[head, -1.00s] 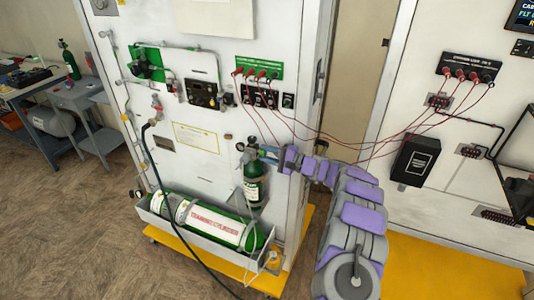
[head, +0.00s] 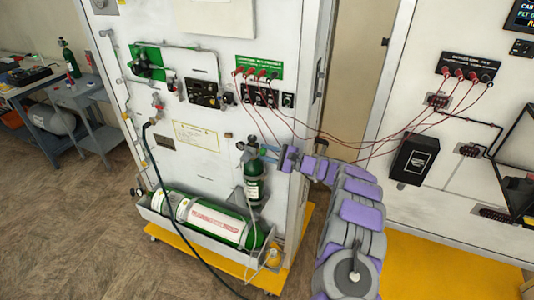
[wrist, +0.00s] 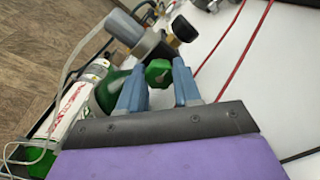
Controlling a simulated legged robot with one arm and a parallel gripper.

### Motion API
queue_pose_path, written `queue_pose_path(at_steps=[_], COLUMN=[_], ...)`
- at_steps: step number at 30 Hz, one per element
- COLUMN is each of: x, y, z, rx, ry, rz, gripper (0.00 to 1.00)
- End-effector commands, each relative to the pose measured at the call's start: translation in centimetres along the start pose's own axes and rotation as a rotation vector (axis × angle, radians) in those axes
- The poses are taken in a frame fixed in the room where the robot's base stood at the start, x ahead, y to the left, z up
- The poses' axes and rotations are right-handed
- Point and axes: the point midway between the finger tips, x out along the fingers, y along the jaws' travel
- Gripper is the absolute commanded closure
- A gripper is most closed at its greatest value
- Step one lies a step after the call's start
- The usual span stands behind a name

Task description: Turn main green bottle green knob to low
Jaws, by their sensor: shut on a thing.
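The upright green bottle (head: 255,188) stands against the white panel, with a gauge and valve fittings at its top. Its green knob (wrist: 158,73) shows in the wrist view between the blue-grey fingers of my gripper (wrist: 160,84). My gripper is shut on this knob. In the head view my gripper (head: 270,154) reaches the bottle's top from the right, and the knob is too small to make out there. The knob's setting cannot be read. A metal regulator with a round black knob (wrist: 187,29) is just beyond the fingers in the wrist view.
A large green and white cylinder (head: 212,218) lies in a tray (head: 190,232) left of and below the bottle. Red cables (head: 330,136) hang between the two panels, close above my arm. A dark hose (head: 165,190) runs down the panel to the floor.

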Motion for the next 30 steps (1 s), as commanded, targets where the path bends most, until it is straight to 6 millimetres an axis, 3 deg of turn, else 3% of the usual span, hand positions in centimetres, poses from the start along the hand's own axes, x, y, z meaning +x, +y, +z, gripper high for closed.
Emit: queue_pose_path(at_steps=[2,3,10,20,26,30], x=[-0.1,-0.1,-0.1,-0.5,-3.2,-6.4], y=[0.6,0.6,0.3,0.1,-0.1,-0.1], z=[-0.4,-0.4,0.0,0.2,0.2,0.2], rx=[0.006,0.006,0.001,-0.001,-0.001,0.001], ry=[0.007,0.007,0.004,0.002,0.003,0.005], rz=[0.008,0.008,0.004,0.000,-0.002,-0.004], gripper=[0.98,0.65,0.43,0.42,0.42,0.42])
